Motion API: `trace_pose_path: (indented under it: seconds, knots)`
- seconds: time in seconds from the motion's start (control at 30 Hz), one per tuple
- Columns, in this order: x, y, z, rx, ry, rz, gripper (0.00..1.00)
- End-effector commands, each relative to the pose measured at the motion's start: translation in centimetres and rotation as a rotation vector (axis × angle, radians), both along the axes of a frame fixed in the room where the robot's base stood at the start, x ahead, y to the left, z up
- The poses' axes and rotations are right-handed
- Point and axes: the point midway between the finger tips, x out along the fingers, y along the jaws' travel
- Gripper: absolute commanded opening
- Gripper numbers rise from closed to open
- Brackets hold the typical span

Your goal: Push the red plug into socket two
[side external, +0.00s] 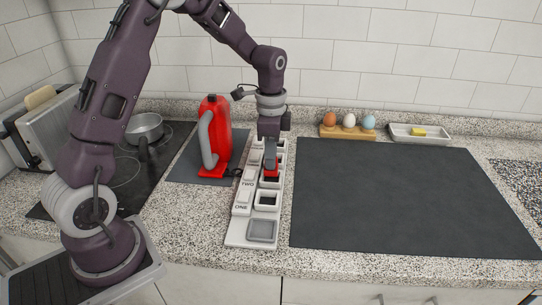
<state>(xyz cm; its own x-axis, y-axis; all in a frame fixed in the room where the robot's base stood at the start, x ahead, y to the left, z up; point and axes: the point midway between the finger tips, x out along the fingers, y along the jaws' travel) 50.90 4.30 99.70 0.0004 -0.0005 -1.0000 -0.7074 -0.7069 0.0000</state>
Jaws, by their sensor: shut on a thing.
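My gripper (271,160) points down over the white socket strip (238,239) and is shut on the red plug (271,174). The plug is at the second socket from the front, beside the label TWO (247,184). I cannot tell whether the plug is inside the opening or just above it. The rear sockets are partly hidden by my gripper.
A red appliance with a grey handle (214,135) stands close to the left of the strip on a dark mat. A pot (145,126) and a toaster (42,125) are further left. Eggs in a wooden holder (347,133) stand at the back. The large dark mat (400,200) is clear.

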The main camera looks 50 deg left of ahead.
Motion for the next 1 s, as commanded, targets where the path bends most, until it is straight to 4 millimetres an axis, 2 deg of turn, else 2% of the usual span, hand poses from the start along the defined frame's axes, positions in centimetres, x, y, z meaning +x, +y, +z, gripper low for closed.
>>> trace_pose_path:
  seconds: [1.0]
  knots:
    - [0.0, 0.0, -2.5, 0.0, 0.0, 0.0, 0.0]
